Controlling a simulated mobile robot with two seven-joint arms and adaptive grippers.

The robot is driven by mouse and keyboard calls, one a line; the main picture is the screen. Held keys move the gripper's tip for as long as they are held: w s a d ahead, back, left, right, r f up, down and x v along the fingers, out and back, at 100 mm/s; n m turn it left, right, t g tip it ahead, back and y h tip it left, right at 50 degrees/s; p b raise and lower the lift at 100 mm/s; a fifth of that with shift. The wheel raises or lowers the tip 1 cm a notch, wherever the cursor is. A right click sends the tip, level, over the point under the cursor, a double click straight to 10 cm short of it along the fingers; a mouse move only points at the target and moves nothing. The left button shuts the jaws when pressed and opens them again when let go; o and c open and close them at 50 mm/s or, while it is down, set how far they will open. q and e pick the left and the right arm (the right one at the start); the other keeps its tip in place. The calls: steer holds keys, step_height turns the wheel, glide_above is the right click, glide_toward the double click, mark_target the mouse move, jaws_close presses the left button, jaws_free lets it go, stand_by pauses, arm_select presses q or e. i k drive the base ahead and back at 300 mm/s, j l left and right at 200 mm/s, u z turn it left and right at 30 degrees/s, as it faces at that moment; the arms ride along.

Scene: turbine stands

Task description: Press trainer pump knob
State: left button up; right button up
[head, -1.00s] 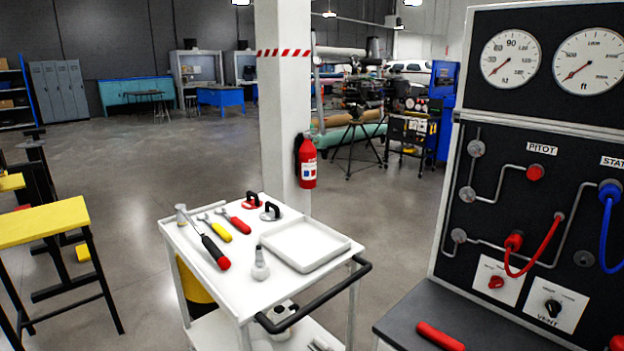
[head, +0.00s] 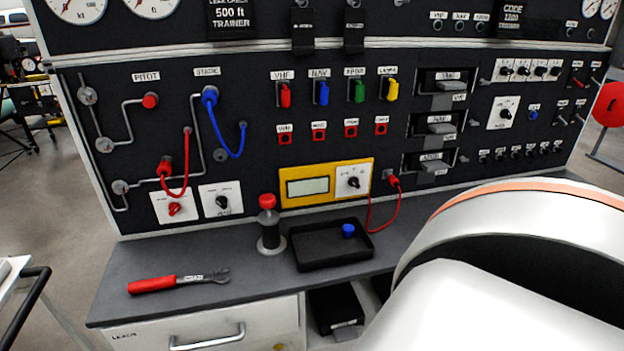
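The trainer panel (head: 250,130) stands upright behind a grey bench top. A small hand pump (head: 269,228) stands upright on the bench, with a dark body, a light round base and a red knob (head: 267,201) on top. Nothing touches the knob. A large white and orange rounded shape, which looks like part of my own arm, fills the lower right in front of the bench. Neither gripper's fingers show.
A black tray (head: 312,262) with a blue cap (head: 348,230) sits right of the pump. A red-handled wrench (head: 180,281) lies at the bench's left. A yellow meter (head: 325,184) is on the panel, with a red lead (head: 397,200). The bench between wrench and pump is clear.

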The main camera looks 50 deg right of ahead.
mark_target(267, 201)
steer(key=k+l+z, duration=0.1)
steer(key=z, duration=1.1)
